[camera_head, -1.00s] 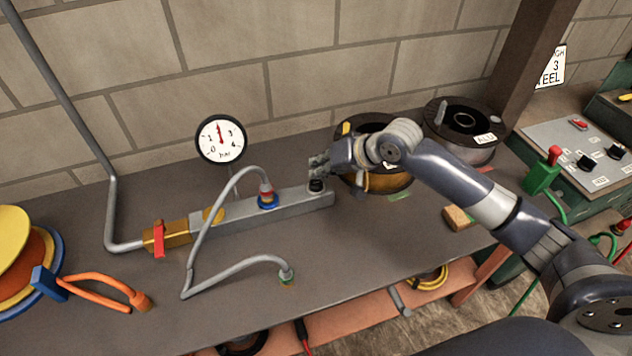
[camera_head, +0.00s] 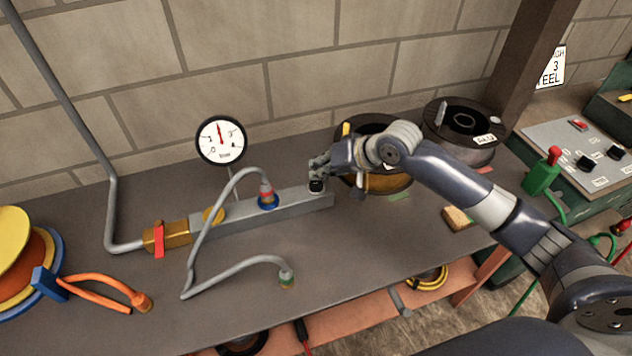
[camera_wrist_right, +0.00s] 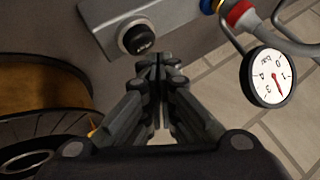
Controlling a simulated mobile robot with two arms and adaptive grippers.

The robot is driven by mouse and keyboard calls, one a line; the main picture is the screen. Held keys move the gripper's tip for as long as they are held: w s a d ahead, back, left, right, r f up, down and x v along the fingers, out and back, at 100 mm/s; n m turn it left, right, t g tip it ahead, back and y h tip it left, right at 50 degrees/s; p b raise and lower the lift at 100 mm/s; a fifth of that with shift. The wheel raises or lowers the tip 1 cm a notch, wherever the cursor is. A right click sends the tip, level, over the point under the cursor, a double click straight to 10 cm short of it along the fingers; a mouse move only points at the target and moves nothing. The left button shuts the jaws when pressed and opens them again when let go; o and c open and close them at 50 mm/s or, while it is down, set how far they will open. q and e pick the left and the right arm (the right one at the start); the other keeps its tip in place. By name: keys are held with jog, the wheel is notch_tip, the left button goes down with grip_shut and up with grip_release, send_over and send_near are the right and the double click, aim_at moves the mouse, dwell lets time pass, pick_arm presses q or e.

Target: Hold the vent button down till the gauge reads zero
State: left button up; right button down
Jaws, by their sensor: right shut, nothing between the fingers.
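The black vent button (camera_head: 316,187) stands on the right end of the grey manifold block (camera_head: 290,205). In the right wrist view the button (camera_wrist_right: 137,40) is round and black with small lettering, just beyond my fingertips. My right gripper (camera_head: 318,166) is shut and empty, close above and behind the button; whether it touches the button I cannot tell. The fingers also show in the right wrist view (camera_wrist_right: 158,75). The round white gauge (camera_head: 221,141) has its red needle pointing nearly straight up, around the middle of the scale, not at 0. My left gripper is not in view.
A grey hose (camera_head: 228,265) loops from the red and blue coupling (camera_head: 267,196) across the bench. A brass valve with a red handle (camera_head: 159,240) sits at the left. Dark spools (camera_head: 463,125) stand behind my right arm.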

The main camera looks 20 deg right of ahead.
aim_at(319, 181)
jog(key=shift+f, duration=0.25)
jog(key=shift+f, duration=0.7)
dwell(1.4)
dwell(2.1)
jog(key=shift+r+p, duration=1.05)
jog(key=shift+p, duration=0.35)
notch_tip(319, 181, up, 5)
jog(key=p, duration=0.6)
jog(key=shift+r, duration=0.1)
